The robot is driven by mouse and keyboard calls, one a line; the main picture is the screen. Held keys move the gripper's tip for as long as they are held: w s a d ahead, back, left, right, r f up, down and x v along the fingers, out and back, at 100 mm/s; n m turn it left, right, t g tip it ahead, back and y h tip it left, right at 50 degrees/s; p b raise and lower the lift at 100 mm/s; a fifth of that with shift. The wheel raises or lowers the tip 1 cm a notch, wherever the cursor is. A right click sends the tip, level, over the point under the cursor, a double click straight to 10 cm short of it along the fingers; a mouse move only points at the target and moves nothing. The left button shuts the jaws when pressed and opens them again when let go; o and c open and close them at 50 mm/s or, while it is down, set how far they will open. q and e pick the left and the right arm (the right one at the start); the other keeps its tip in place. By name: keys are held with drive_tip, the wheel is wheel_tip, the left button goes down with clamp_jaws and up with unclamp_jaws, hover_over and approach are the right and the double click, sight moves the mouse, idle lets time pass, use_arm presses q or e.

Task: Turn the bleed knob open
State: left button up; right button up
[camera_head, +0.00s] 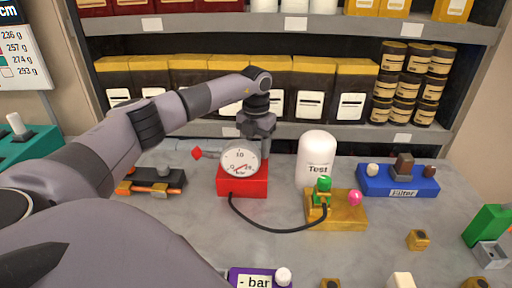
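A red base (242,186) carries a round white gauge (240,159) with a red needle. A small red diamond-shaped piece (196,153) shows just left of the gauge. No label marks any part as the bleed knob. My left gripper (258,138) points down behind the gauge's upper right. Its fingertips are partly hidden by the gauge, so I cannot tell their opening or whether they touch anything. A black hose (273,228) runs from the red base to a yellow block (347,210) with a green fitting (323,188) and a pink knob (355,198). My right gripper is not in view.
A white "Test" vessel (316,158) stands behind the yellow block. A blue "Filter" block (397,181) is at right, a dark block with orange parts (152,181) at left. Stocked shelves (300,28) stand behind.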

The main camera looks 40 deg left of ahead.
sight(256, 151)
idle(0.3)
use_arm(q)
wheel_tip(256, 151, up, 7)
drive_tip(key=shift+r+b, duration=0.1)
drive_tip(key=shift+b, duration=0.4)
drive_tip(key=shift+s+d, duration=0.1)
idle(0.4)
